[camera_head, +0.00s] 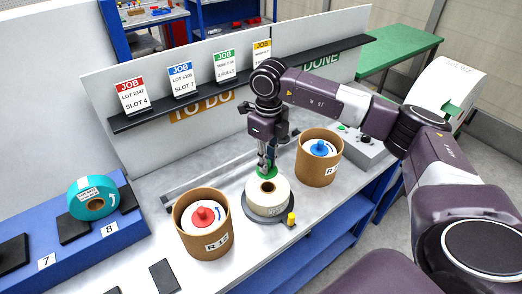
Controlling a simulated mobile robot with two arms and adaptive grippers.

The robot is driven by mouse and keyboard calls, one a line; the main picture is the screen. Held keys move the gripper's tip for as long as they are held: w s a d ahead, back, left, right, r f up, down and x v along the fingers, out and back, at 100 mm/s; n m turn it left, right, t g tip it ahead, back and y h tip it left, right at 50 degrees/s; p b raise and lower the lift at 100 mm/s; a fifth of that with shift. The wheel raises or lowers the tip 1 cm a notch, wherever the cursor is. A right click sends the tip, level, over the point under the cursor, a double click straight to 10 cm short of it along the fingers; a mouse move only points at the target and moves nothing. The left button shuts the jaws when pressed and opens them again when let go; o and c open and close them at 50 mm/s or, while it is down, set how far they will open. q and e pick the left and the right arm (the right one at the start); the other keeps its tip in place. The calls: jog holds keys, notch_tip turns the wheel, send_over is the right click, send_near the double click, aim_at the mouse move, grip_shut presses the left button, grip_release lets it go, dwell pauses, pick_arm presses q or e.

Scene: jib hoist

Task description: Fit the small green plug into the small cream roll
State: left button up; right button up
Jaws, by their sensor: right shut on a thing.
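The small cream roll (267,207) stands upright on a dark round base on the bench, its dark centre hole facing up. My right gripper (264,163) comes down from above and is shut on the small green plug (266,174). The plug appears just above the roll, slightly behind its hole in the picture; whether it touches the roll cannot be told. The hole is visible and empty. The fingertips partly hide the plug's top. My left gripper is not in view.
A brown tub with a red-plugged roll (203,217) stands front left of the cream roll. Another tub with a blue-plugged roll (320,149) stands behind right. A small yellow piece (291,219) is beside the base. A teal roll (94,198) sits on the blue rack at left.

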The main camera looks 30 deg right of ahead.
aim_at(268, 176)
jog(key=shift+s+d+f, duration=0.1)
jog(key=shift+w+d+f+b, duration=0.2)
jog(key=shift+f+b, duration=0.15)
jog(key=shift+f, duration=0.3)
jog(key=shift+f+b, duration=0.3)
jog(key=shift+f, duration=0.2)
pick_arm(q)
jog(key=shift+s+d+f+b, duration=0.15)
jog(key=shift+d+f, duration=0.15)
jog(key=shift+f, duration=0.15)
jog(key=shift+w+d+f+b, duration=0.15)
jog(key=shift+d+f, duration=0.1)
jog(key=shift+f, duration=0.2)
pick_arm(e)
jog(key=shift+f, duration=0.7)
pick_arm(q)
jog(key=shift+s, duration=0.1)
pick_arm(e)
jog(key=shift+s+a, duration=0.1)
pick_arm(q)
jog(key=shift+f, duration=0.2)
pick_arm(e)
jog(key=shift+f, duration=0.2)
